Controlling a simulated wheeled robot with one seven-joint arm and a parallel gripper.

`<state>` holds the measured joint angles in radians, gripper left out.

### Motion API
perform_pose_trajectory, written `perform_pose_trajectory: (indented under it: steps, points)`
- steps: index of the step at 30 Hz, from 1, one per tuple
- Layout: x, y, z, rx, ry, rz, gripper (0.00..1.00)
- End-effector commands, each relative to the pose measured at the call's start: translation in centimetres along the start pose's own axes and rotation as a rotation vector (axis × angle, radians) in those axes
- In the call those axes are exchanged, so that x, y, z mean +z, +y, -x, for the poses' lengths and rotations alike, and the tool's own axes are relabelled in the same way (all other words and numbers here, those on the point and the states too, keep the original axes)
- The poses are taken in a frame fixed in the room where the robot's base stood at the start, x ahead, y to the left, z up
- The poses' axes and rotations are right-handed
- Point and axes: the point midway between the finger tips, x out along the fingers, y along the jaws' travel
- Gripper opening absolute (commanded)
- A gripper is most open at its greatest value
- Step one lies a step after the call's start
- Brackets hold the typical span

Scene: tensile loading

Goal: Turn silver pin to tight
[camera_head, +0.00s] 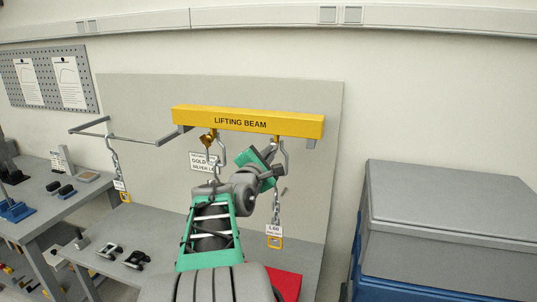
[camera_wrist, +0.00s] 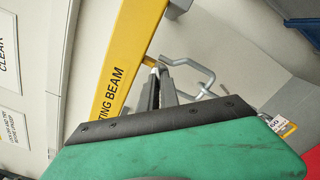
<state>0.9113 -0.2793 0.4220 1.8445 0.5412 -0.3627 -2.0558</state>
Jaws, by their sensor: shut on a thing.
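The yellow lifting beam (camera_head: 248,121) runs across the back panel, and it also shows in the wrist view (camera_wrist: 128,50). A bent grey hook (camera_head: 285,158) hangs from its right part; the wrist view shows a grey hook (camera_wrist: 200,72) beside my fingers. My gripper (camera_wrist: 157,72) is closed at the beam's underside, next to that hook. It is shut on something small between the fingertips. The silver pin cannot be made out clearly; the fingers hide what they hold. In the head view my wrist covers the area left of the right hook.
A chain with a tag (camera_head: 274,229) hangs below the right hook. Another chain (camera_head: 115,160) hangs from a grey rack at left. A blue-grey cabinet (camera_head: 440,215) stands at right, and a workbench (camera_head: 60,207) at left.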

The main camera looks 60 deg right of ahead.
Motion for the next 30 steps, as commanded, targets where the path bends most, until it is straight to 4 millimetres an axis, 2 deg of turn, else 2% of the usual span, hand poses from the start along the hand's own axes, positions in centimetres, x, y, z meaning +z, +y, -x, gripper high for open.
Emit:
perform_pose_trajectory:
  steps: [17, 30]
  points:
    - [-0.18, -0.20, 0.00, 0.001, -0.001, -0.059, 0.00]
    - [-0.41, -0.51, 0.01, 0.002, -0.002, -0.389, 0.00]
